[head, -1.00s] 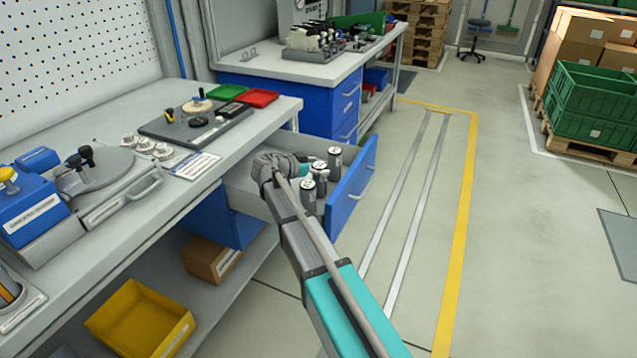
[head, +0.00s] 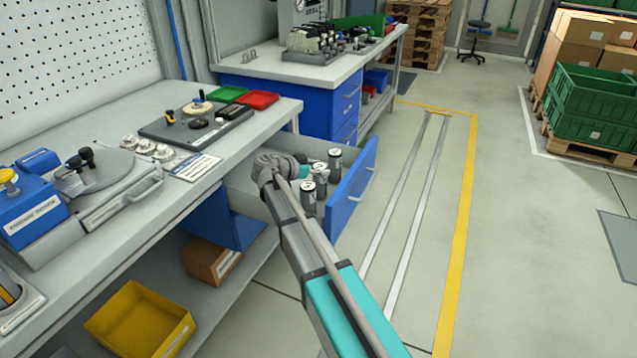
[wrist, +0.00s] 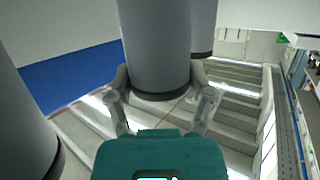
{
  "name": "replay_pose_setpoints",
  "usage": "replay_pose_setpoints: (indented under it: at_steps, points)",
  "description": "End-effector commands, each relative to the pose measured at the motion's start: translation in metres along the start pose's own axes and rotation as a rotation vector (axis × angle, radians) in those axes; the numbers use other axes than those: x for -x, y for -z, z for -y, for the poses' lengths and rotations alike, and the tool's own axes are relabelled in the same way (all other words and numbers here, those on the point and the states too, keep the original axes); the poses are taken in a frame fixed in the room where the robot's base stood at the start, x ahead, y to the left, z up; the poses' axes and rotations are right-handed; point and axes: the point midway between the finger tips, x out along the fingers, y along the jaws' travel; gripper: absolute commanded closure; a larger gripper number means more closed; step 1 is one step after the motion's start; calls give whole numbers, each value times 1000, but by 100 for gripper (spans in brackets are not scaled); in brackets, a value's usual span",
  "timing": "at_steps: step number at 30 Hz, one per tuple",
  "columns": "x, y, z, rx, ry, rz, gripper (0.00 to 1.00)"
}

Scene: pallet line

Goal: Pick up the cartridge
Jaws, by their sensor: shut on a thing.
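Several grey cylindrical cartridges with pale tops stand in the open blue-fronted drawer (head: 348,208) in the head view, one of them at its back right (head: 335,163). My gripper (wrist: 160,93) is shut on a grey cartridge (wrist: 157,45) in the wrist view, with one finger on each side of it. Other cartridges stand close by, at the left (wrist: 22,110) and just behind on the right (wrist: 204,28). In the head view my own wrist hides most of my gripper, and I cannot tell there whether the held cartridge is off the drawer floor.
The drawer hangs under a grey workbench (head: 245,140). A green tray (head: 228,93) and a red tray (head: 258,99) lie on the bench. A yellow bin (head: 140,320) and a cardboard box (head: 210,262) are on the lower shelf. The floor right of the drawer is clear.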

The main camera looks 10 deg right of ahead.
Motion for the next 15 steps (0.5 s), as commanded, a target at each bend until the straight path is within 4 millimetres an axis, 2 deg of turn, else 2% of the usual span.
replay_pose_setpoints:
  at_steps: [15]
  points:
    - [1,6,0,0,0,0,93]
